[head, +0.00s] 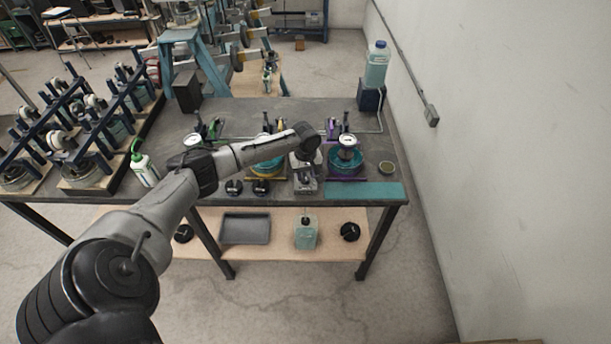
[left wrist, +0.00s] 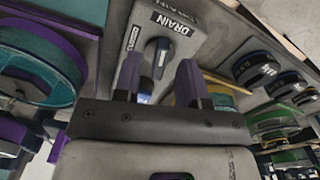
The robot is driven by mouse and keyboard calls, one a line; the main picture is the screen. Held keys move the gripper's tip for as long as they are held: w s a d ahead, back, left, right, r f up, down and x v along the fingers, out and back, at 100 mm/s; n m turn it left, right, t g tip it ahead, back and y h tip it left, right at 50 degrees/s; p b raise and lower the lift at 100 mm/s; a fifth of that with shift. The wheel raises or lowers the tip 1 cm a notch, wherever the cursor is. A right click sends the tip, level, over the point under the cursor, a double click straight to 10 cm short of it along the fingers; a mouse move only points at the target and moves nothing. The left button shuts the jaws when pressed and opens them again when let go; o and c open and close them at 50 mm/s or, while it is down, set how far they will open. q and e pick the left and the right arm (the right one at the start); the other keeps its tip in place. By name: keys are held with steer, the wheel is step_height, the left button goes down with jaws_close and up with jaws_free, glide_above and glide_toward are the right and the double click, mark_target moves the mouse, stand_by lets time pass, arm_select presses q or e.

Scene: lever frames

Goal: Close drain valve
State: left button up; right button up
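The drain valve shows in the left wrist view as a grey block with a black "DRAIN" label (left wrist: 172,24) and a dark lever handle (left wrist: 157,58) on its face. The handle's lower end lies between my fingertips in that picture. I cannot tell whether the fingers touch it. My left gripper (left wrist: 160,80) is open, its two dark fingers apart on either side of the handle. In the head view my left gripper (head: 306,178) points down at the table's front, and it and the arm mostly hide the valve. My right gripper is in neither view.
A teal round vessel with a gauge (head: 347,160) stands right of the gripper, another teal and yellow one (head: 265,165) to the left. Black knobs (head: 261,187) sit at the front edge. A white bottle (head: 145,168) stands at left, a jug (head: 377,64) at back right.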

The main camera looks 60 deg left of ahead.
arm_select(q)
steer(key=shift+f, duration=0.6)
jaws_close()
